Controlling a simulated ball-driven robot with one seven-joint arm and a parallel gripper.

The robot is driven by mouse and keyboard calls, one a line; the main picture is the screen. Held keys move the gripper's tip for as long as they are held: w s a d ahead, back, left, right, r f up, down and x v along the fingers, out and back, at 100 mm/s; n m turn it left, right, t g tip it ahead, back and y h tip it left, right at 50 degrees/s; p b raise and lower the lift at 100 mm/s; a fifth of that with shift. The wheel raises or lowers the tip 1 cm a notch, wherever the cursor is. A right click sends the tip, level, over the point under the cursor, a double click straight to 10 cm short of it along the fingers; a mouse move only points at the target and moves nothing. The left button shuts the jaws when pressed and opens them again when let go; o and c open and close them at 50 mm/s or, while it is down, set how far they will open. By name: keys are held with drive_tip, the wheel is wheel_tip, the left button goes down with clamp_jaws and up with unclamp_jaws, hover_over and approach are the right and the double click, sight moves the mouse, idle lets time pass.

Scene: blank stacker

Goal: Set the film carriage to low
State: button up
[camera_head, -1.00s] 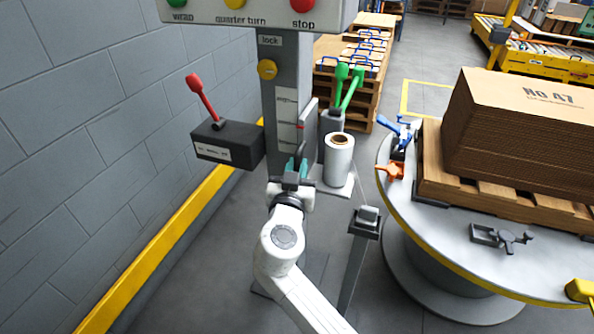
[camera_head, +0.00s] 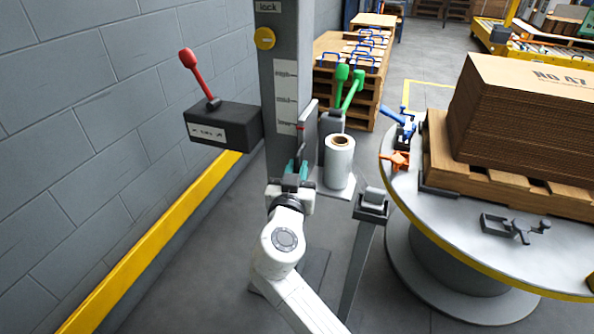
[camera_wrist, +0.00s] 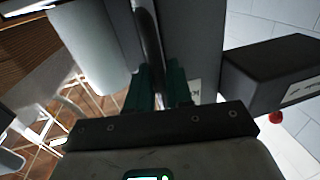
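The film carriage (camera_head: 310,127) is a grey upright plate with a small shelf on the mast (camera_head: 266,90). It bears a white film roll (camera_head: 339,165). A red pointer (camera_head: 300,126) on the carriage is about level with the "low" label of the white scale (camera_head: 285,97), which also reads high and mid. My gripper (camera_head: 297,168) is at the carriage's lower front. In the wrist view, my teal fingers (camera_wrist: 162,88) stand on both sides of a dark upright bar (camera_wrist: 150,45) and appear shut on it. Their contact is partly hidden.
A dark box (camera_head: 225,124) with a red lever (camera_head: 197,72) is at left. A grey post (camera_head: 371,203) stands right of my arm. The turntable (camera_head: 460,224) bears a pallet of cardboard (camera_head: 520,125).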

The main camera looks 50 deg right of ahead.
drive_tip(key=shift+o, duration=1.3)
drive_tip(key=shift+f, duration=0.3)
drive_tip(key=shift+r, duration=0.1)
drive_tip(key=shift+a, duration=0.1)
drive_tip(key=p+v, duration=0.1)
drive_tip(key=v, duration=0.9)
drive_tip(key=shift+s+a+p, duration=0.3)
drive_tip(key=shift+p, duration=0.1)
